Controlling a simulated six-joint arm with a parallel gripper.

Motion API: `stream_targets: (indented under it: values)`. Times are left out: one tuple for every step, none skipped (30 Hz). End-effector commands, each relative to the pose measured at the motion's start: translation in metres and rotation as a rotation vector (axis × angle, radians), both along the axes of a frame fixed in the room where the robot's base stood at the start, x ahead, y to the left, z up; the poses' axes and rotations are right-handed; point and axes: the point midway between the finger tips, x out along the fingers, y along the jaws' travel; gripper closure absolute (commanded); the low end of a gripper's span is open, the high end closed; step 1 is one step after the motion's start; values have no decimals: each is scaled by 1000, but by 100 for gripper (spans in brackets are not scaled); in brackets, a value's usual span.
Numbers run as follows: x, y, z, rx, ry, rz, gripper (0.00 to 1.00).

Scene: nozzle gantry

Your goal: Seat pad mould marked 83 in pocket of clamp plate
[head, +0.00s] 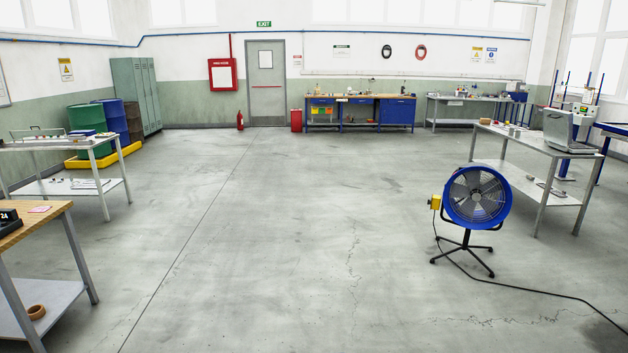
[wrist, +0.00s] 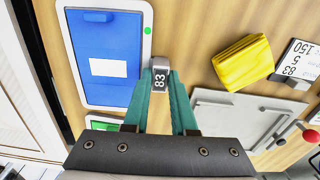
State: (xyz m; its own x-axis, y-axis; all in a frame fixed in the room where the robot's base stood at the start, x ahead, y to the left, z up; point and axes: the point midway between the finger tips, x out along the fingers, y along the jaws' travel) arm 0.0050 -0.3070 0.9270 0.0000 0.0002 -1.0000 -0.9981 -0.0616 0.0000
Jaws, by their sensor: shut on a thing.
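The block sits at the fingertips, over the wooden bench top. A grey metal plate (wrist: 236,118), which looks like the clamp plate, lies to the right of the fingers, with a red knob (wrist: 311,136) at its right. I cannot clearly make out its pocket. My gripper and the mould do not show in the head view.
In the head view, a blue fan (head: 477,197) stands on open floor between benches.

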Motion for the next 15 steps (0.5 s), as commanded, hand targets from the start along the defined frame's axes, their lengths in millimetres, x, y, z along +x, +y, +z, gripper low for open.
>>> stream_targets:
  values:
    - [0, 0, 1, -1, 0, 0, 100]
    - [0, 0, 2, -1, 0, 0, 100]
    - [0, -1, 4, -2, 0, 0, 100]
    - [0, -1, 6, -3, 0, 0, 100]
    - [0, -1, 8, -4, 0, 0, 100]
    - [0, -1, 11, -3, 0, -1, 100]
    - [0, -1, 13, -3, 0, -1, 100]
    - [0, -1, 15, -3, 0, 0, 100]
    - [0, -1, 18, -3, 0, 0, 100]
    - [0, -1, 20, -3, 0, 0, 100]
    - [0, -1, 22, -3, 0, 1, 100]
    - [0, -1, 24, -3, 0, 1, 100]
    - [0, -1, 27, -3, 0, 1, 100]
    - [0, -1, 29, -3, 0, 1, 100]
    - [0, -1, 31, -3, 0, 1, 100]
